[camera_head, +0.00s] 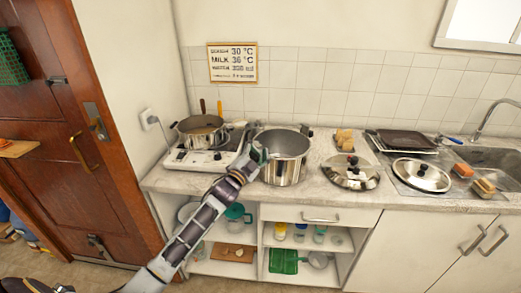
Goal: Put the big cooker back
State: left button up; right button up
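The big cooker, a wide steel pot without a lid (287,165), stands on the counter right of the hob. Its inside looks empty, and a dark handle shows at its far right rim. My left gripper (258,153) is at the pot's left rim, covering the place where a handle could be. Its fingers are too small and overlapped to tell whether they are open or shut on the pot. My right gripper is not in view. Below the counter, open shelves (261,233) hold several kitchen things.
A smaller pan (202,130) stands on the white hob (193,159). Steel lids (350,175) (422,175), a block of yellowish pieces (344,137) and a dark tray (406,140) lie to the right, before the sink (487,158). A green rack (284,261) is on the lower shelf.

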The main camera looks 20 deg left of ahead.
pick_arm(q)
jog(key=o, duration=0.5)
jog(key=shift+r, duration=0.3)
jog(key=shift+c, duration=0.2)
jog(key=shift+o, duration=0.7)
jog(key=shift+a, duration=0.1)
jog(key=shift+s, duration=0.1)
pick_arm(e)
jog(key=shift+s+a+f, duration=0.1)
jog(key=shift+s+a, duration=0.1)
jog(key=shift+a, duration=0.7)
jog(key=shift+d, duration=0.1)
